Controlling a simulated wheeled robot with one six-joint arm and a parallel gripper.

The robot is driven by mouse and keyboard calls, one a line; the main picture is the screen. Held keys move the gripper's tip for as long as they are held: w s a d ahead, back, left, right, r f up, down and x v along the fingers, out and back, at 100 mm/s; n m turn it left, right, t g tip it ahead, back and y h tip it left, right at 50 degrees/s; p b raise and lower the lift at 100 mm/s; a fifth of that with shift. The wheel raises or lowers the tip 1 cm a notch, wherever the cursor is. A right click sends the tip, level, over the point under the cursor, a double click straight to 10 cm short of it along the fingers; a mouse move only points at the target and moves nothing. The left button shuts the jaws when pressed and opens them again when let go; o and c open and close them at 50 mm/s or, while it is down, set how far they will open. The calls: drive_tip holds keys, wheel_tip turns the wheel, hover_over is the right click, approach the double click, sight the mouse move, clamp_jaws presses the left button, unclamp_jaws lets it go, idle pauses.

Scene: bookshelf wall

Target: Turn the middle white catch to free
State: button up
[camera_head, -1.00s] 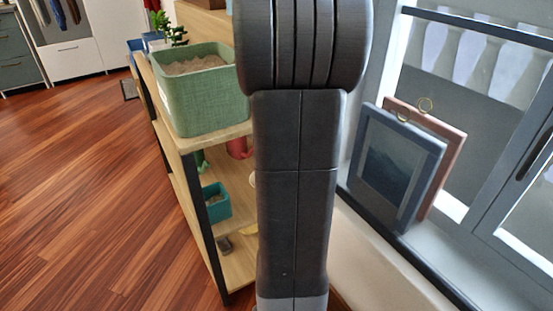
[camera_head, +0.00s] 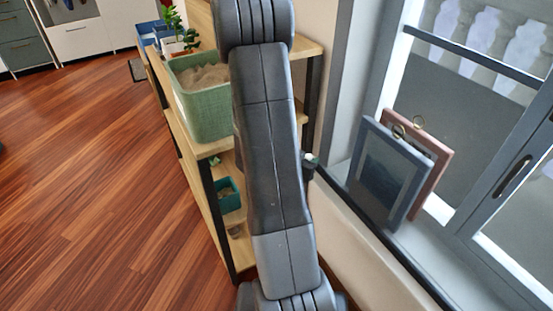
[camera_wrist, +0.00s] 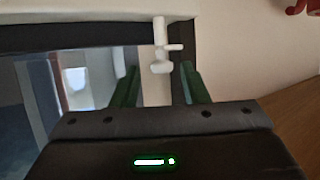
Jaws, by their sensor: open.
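In the wrist view a small white catch (camera_wrist: 160,45) shows ahead, against a dark frame strip. It has an upright body with a rounded lower end and a short arm pointing right. My gripper (camera_wrist: 160,68) is open, with one dark green finger on each side of the catch's lower end in the picture. I cannot tell how far the fingertips are from it, and no contact is visible. Only this one white catch is in view. In the head view my arm hides much of the shelf, and no catch can be made out there.
A wooden shelf unit (camera_head: 213,150) with dark posts holds a green bin of sand (camera_head: 203,117) and a teal box (camera_head: 229,196). A blue picture frame (camera_head: 385,172) and a pink one (camera_head: 432,160) lean on the window sill at right.

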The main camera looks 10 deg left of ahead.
drive_tip(key=shift+w+a+r+m+g+h+p, duration=0.1)
drive_tip(key=shift+a+r+m+g+h+p, duration=0.1)
drive_tip(key=shift+m+g+h+p, duration=0.35)
drive_tip(key=shift+s+a+m+h+p, duration=0.25)
drive_tip(key=shift+m+h+p, duration=0.1)
drive_tip(key=shift+p, duration=0.1)
drive_tip(key=p+v, duration=0.2)
drive_tip(key=v, duration=1.1)
drive_tip(key=shift+f, duration=0.1)
wheel_tip(320, 180, down, 7)
drive_tip(key=m+t+h+b, duration=0.1)
drive_tip(key=t+h+b, duration=0.25)
drive_tip(key=b, duration=0.95)
drive_tip(key=shift+g+h, duration=0.25)
drive_tip(key=shift+g, duration=0.05)
drive_tip(key=x, duration=0.4)
drive_tip(key=b+x, duration=0.1)
drive_tip(key=x, duration=0.3)
drive_tip(key=w+a+b+x, duration=0.1)
drive_tip(key=x, duration=0.3)
drive_tip(key=shift+w+d, duration=0.15)
drive_tip(key=shift+w, duration=0.1)
